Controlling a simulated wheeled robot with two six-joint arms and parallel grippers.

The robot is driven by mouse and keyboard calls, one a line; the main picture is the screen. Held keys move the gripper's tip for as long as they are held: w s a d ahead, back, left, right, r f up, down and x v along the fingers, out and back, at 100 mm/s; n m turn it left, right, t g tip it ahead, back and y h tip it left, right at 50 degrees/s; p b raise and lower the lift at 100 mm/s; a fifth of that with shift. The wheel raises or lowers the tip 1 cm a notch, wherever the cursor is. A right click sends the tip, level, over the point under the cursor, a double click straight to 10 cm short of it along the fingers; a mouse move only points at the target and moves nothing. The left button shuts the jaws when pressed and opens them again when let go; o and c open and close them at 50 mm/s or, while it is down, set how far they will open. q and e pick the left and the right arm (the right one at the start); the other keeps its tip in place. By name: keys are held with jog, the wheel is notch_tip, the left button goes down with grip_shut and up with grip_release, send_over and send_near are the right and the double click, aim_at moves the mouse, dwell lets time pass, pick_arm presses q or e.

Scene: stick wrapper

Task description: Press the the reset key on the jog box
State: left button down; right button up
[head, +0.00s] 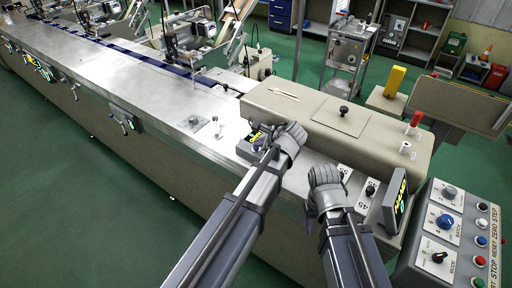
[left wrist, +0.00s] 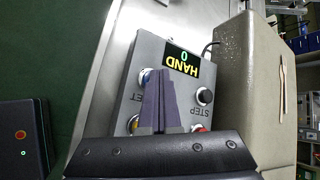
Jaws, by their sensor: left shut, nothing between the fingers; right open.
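The jog box (head: 246,150) is a small grey box on the machine top, partly hidden by my left gripper (head: 272,145). In the left wrist view it shows upside down, with a display (left wrist: 182,61) reading HAND and 0. A blue key (left wrist: 146,76) and a black key (left wrist: 205,96) show on its face, with parts of a yellow and a red key lower down. My right gripper (head: 325,182) is open and empty.
A beige machine housing (head: 280,108) stands right behind the jog box. A larger grey control panel (head: 440,225) with knobs and coloured buttons is at the lower right. A dark display (head: 395,200) stands beside my right gripper. The steel deck (head: 180,105) to the left is mostly clear.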

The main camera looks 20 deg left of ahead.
aim_at(259, 150)
pick_arm(q)
jog(key=shift+r, duration=0.1)
dwell(0.3)
jog(key=shift+r+p, duration=0.75)
jog(key=shift+p, duration=0.2)
notch_tip(259, 150, up, 5)
jog(key=p, duration=0.5)
dwell(0.4)
